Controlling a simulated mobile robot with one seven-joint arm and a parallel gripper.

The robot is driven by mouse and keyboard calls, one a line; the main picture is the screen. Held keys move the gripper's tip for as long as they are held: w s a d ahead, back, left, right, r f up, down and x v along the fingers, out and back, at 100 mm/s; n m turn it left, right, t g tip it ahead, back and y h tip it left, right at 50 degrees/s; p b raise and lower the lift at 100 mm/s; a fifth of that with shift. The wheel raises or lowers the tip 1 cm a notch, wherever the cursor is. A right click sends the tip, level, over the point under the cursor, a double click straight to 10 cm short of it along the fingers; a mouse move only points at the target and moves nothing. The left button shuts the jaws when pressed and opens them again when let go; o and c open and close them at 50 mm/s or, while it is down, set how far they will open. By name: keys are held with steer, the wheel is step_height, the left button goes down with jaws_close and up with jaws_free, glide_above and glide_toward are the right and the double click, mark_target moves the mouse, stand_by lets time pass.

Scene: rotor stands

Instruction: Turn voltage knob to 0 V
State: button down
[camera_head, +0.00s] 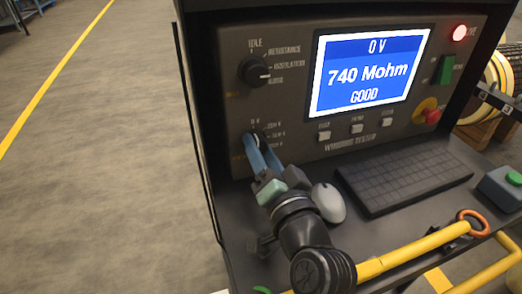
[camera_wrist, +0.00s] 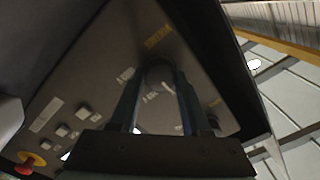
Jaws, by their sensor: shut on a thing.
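The winding tester panel (camera_head: 330,160) faces me, with its screen (camera_head: 368,72) reading "0 V", "740 Mohm" and "GOOD". The dark voltage knob (camera_wrist: 160,75) is the lower left knob, with a "0 V" label above it and higher voltages to its right. My gripper (camera_head: 255,140) has its two blue fingers at this knob and is shut on it. The fingers hide much of the knob in the head view. In the wrist view, one finger of my gripper (camera_wrist: 155,85) lies on each side of the knob. I cannot read the knob's pointer clearly.
A mode knob (camera_head: 255,70) sits above. Several push buttons (camera_head: 357,128), a green switch (camera_head: 445,68) and a red emergency stop (camera_head: 432,115) are to the right. A mouse (camera_head: 328,202) and keyboard (camera_head: 405,184) lie on the shelf beside my arm. A red lamp (camera_head: 459,32) is lit.

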steer(key=shift+r, duration=0.3)
steer(key=shift+c, duration=2.4)
jaws_free()
steer(key=shift+w+a, duration=0.1)
steer(key=shift+o, duration=0.6)
steer(key=shift+f, duration=0.15)
steer(key=shift+f, duration=0.15)
